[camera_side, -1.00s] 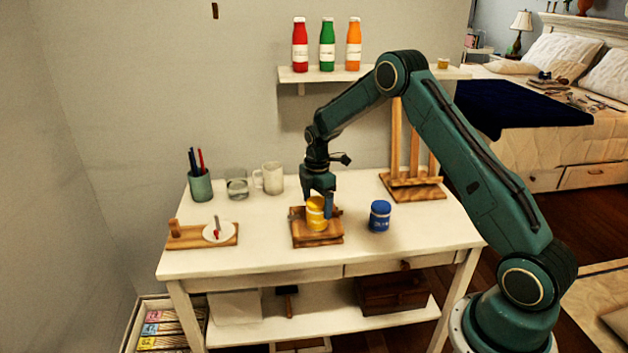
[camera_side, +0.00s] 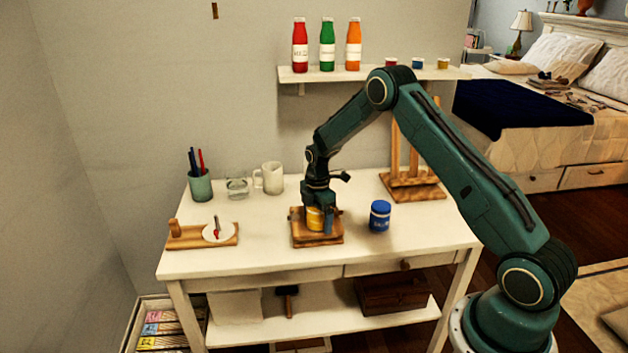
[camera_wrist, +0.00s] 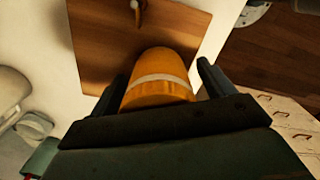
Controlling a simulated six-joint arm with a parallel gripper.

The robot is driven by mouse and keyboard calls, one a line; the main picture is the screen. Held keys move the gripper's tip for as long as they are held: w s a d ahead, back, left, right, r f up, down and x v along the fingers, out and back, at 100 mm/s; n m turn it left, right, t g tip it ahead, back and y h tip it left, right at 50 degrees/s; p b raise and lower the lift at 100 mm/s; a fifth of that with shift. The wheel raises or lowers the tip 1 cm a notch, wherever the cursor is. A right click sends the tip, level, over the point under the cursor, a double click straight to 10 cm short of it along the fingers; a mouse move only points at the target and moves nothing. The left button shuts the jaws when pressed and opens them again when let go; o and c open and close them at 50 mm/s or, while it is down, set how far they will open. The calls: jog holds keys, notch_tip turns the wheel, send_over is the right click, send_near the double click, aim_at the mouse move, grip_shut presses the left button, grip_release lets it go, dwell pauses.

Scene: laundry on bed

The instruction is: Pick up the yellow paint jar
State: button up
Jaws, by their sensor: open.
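The yellow paint jar (camera_side: 315,219) stands upright on a small wooden tray (camera_side: 318,241) on the white table. In the wrist view the jar (camera_wrist: 159,78) shows a pale band and lies between the two fingers. My gripper (camera_side: 319,226) is lowered over the jar from above, and its body hides the jar's top. In the wrist view my gripper (camera_wrist: 163,80) has a finger on each side of the jar, with a gap visible on the right side. It is open around the jar.
A blue paint jar (camera_side: 380,216) stands just right of the tray. A palette on a wooden board (camera_side: 187,240), a pen cup (camera_side: 200,186), a glass (camera_side: 237,188) and a white mug (camera_side: 271,178) are to the left. A wooden easel (camera_side: 412,187) stands at the back right.

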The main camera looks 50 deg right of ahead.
jog(key=c, duration=1.2)
jog(key=shift+r, duration=0.2)
notch_tip(320, 180, up, 20)
jog(key=shift+f, duration=0.15)
dwell(0.4)
